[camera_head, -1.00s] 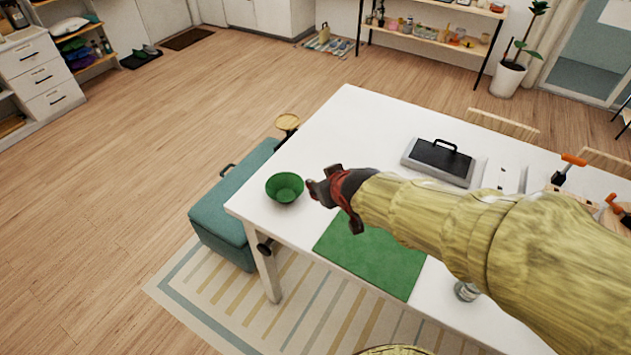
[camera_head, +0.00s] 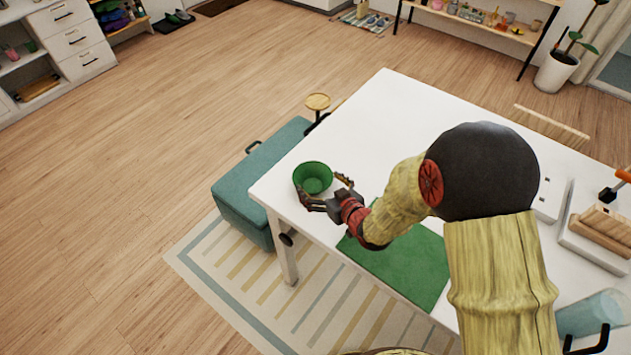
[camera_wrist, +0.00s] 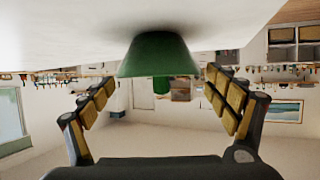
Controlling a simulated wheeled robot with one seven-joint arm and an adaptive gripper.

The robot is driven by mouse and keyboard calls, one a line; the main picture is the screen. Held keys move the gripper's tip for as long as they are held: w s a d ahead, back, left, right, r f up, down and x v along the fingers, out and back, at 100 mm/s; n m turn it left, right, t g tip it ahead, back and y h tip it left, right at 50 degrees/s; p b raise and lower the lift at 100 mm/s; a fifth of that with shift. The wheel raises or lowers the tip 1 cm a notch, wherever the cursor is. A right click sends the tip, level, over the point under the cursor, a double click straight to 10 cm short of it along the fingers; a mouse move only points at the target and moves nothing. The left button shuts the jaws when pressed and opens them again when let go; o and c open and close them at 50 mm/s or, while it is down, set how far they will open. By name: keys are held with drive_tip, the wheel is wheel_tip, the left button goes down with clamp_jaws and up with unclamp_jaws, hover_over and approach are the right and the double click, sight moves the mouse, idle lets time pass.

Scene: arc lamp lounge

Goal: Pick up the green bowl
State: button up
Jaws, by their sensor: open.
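The green bowl (camera_head: 313,178) stands upright near the left corner of the white table (camera_head: 390,115). My gripper (camera_head: 325,190) is open, with its fingers reaching toward the bowl from the right and front. In the wrist view the picture is upside down, and the bowl (camera_wrist: 158,55) sits ahead, centred between the two spread fingers of my gripper (camera_wrist: 158,88). The fingers look clear of the bowl's sides there. I cannot tell whether a fingertip touches it.
A green mat (camera_head: 405,265) lies on the table under my arm. A teal bench (camera_head: 255,180) and a small round yellow stool (camera_head: 317,102) stand beyond the table's left edge. A tray with wooden pieces (camera_head: 600,232) and a clear glass (camera_head: 590,315) are at the right.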

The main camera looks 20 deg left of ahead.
sight(306, 170)
drive_tip(key=shift+o, duration=1.2)
drive_tip(key=x, duration=0.5)
drive_tip(key=shift+r+b, duration=0.2)
drive_tip(key=shift+b, duration=0.15)
drive_tip(key=shift+c, duration=0.3)
drive_tip(key=c, duration=1.1)
drive_tip(key=shift+r, duration=0.1)
